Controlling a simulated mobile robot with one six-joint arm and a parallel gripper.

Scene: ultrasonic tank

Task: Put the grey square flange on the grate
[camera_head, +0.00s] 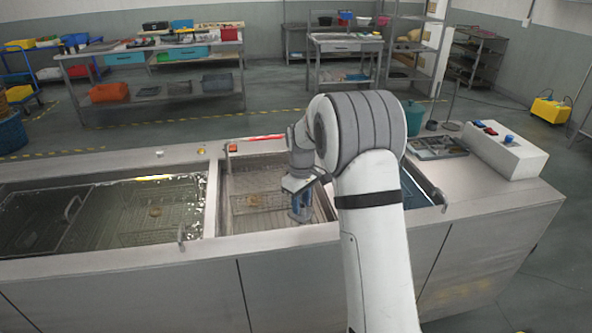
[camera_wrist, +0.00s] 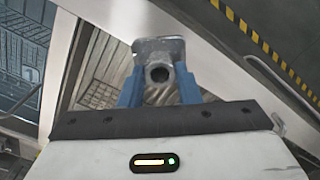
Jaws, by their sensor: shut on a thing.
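The grey square flange (camera_wrist: 158,47) is between the blue fingers of my gripper (camera_wrist: 159,92) in the wrist view. It has a square plate and a round hub with a dark bore. In the head view my gripper (camera_head: 301,205) hangs over the right part of the middle basin, and the flange cannot be made out there. The grate (camera_head: 250,203) is the ribbed floor in the middle basin, with a wire basket on it; my arm hides part of this basin. The wrist view shows ribbed grating (camera_wrist: 100,70) left of the flange, below it.
A water-filled tank (camera_head: 140,212) with wire baskets lies to the left. A tray of parts (camera_head: 436,147) and a white control box (camera_head: 505,150) stand on the counter at right. Metal basin rims surround the gripper. Shelves stand farther back.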

